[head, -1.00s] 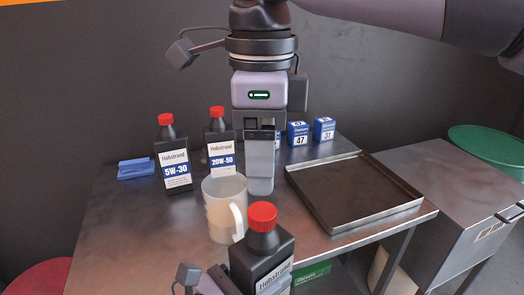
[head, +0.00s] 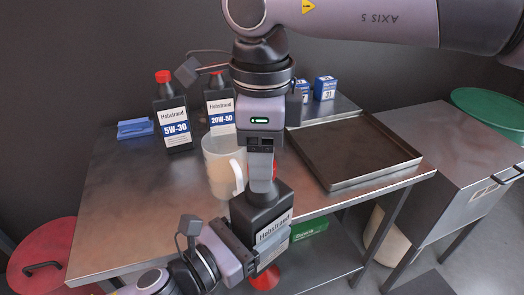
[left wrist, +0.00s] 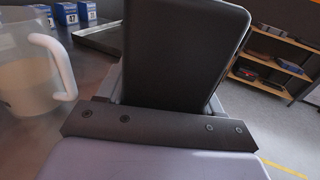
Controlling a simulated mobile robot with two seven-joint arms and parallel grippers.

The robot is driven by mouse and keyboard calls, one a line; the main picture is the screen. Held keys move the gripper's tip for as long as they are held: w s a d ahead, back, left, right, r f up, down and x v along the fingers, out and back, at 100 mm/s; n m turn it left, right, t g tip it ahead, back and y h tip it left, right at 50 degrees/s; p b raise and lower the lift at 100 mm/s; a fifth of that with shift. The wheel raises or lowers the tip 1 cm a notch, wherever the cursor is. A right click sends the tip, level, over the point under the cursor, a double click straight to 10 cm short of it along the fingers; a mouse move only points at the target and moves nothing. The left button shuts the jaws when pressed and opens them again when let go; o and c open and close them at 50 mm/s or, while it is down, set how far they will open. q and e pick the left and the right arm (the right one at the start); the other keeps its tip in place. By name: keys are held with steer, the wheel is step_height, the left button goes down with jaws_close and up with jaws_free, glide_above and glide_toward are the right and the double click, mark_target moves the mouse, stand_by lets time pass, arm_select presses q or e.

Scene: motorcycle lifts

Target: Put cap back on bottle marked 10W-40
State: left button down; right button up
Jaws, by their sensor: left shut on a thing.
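A black bottle (head: 258,212) with a white "Hobstrand" label is held upright near the table's front edge. Its grade marking is hidden by my left gripper. My left gripper (head: 252,255) is shut on this bottle, which also shows between the fingers in the left wrist view (left wrist: 185,50). A red cap (head: 275,171) shows at the bottle's top, mostly hidden behind my right gripper. My right gripper (head: 261,172) points down over the bottle's top, its fingers overlapping the cap in the head view. I cannot tell whether they grip it.
Bottles marked 5W-30 (head: 172,115) and 20W-50 (head: 220,105) stand behind. A translucent jug (head: 217,160) is close left of the held bottle. An empty metal tray (head: 350,150) lies right. Blue boxes (head: 325,88) stand behind it. A red object (head: 265,278) shows below the bottle.

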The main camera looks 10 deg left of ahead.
steer(key=c, duration=0.8)
steer(key=shift+c, duration=0.2)
steer(key=o, duration=1.2)
steer(key=shift+o, duration=0.2)
steer(key=shift+r, duration=0.1)
step_height(320, 180, up, 12)
